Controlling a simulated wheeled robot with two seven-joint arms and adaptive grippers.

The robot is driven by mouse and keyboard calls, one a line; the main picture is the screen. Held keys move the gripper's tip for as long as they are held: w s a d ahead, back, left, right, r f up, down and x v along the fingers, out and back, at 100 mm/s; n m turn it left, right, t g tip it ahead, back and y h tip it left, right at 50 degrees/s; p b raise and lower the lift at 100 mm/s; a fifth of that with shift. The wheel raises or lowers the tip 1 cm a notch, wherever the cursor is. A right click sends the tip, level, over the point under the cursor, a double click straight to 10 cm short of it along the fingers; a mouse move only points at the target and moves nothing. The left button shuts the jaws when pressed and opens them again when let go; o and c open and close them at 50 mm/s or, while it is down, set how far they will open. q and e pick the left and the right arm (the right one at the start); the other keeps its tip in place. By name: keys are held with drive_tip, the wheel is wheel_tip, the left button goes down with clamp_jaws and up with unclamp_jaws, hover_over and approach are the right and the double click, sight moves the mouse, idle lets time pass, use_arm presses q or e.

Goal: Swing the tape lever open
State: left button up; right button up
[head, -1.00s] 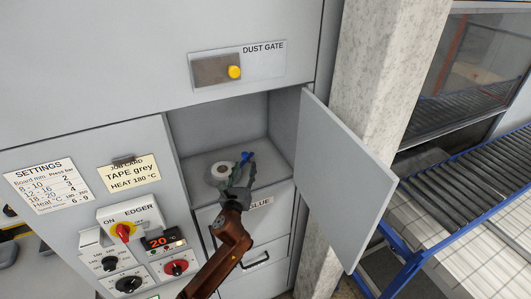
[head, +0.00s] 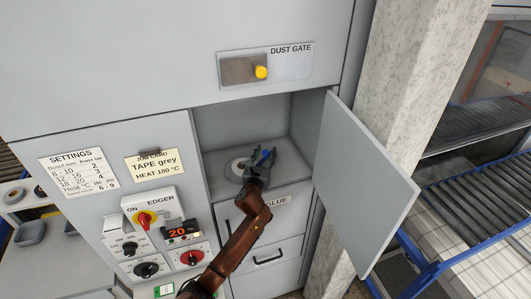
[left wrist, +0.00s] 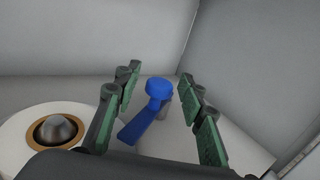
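The tape lever is blue, with a round knob on top (left wrist: 158,88) and a flat arm, inside the open compartment of the grey machine. In the head view its blue tip (head: 267,155) shows just beyond my gripper. My left gripper (head: 262,160) reaches into the compartment. In the left wrist view its green-padded fingers (left wrist: 158,105) are spread wide on either side of the lever, with a gap on both sides. A white tape roll (head: 236,168) with a brown core lies left of the lever; it also shows in the left wrist view (left wrist: 20,128). My right gripper is not in view.
The compartment door (head: 365,185) stands open to the right. Below are the glue drawer (head: 285,215) and, at left, the edger panel with a red-yellow switch (head: 145,218). A concrete pillar (head: 425,90) and roller conveyor (head: 480,190) stand at the right.

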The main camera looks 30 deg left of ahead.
use_arm(q)
drive_tip(key=shift+c, duration=0.3)
clamp_jaws()
idle(0.4)
